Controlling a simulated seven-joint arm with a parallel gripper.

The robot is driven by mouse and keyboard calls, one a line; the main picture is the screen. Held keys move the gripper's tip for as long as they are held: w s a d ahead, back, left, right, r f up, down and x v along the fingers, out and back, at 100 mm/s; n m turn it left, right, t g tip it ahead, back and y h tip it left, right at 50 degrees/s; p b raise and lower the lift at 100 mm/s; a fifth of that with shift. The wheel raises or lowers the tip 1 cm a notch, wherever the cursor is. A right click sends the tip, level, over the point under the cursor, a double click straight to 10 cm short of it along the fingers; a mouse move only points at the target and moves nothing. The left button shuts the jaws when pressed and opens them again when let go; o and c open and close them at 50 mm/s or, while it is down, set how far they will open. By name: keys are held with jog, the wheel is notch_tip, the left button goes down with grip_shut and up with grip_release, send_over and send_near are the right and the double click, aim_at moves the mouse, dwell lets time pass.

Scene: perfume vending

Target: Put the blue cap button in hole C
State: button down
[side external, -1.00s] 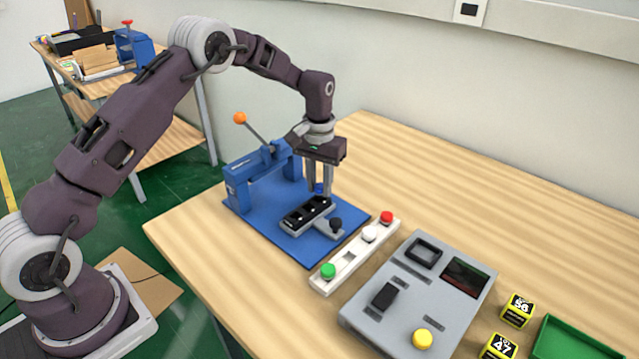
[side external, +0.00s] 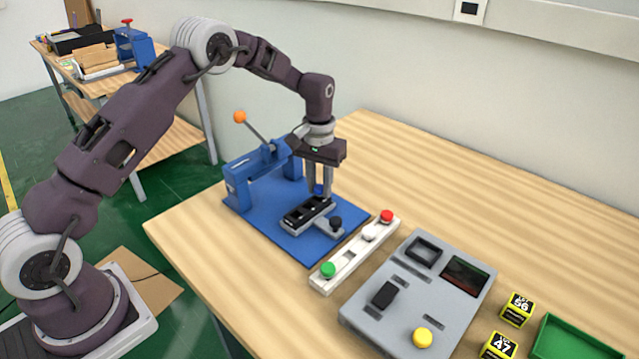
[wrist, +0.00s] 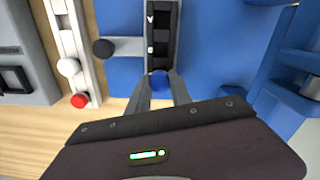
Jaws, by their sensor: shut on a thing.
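The blue cap button (side external: 318,189) is held between the fingertips of my gripper (side external: 320,191), which is shut on it. It also shows in the wrist view (wrist: 159,80), at the near end of a black slotted strip (wrist: 161,30). That strip (side external: 306,214) has several dark holes in a row and sits in a grey holder on a blue press base. The button is over or at the strip's end nearest the back; I cannot tell whether it touches. White marks show beside the holes, but I cannot read which one is C.
A blue press (side external: 255,170) with an orange-knobbed lever stands left of the strip. A black knob (side external: 336,223) is on the holder's right. A white rack (side external: 349,257) holds green, white and red buttons. A grey console (side external: 410,300) stands beyond it. The table's back right is clear.

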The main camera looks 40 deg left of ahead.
jog(key=shift+f, duration=0.4)
dwell(0.3)
jog(key=c, duration=0.5)
grip_release()
jog(key=shift+r, duration=3.5)
